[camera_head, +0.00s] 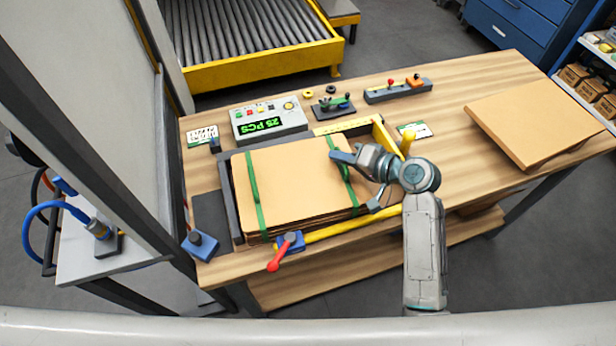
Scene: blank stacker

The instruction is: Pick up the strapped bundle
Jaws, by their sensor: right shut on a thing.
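The strapped bundle (295,180) is a stack of flat tan cardboard blanks with two green straps, one near its left end and one near its right end. It lies in a dark-walled tray (238,228) on the wooden table. My right gripper (358,180) is at the bundle's right edge by the right strap, shut on the bundle. One finger lies over the top sheet; the other is lower at the side, and its contact is hard to see. My left gripper is not in view.
A counter box (268,120) reading "25 PCS" stands behind the tray. A red-handled lever (280,258) and a yellow bar (340,228) run along the front. Loose tan blanks (535,110) lie at the table's right. A roller conveyor (250,30) stands behind.

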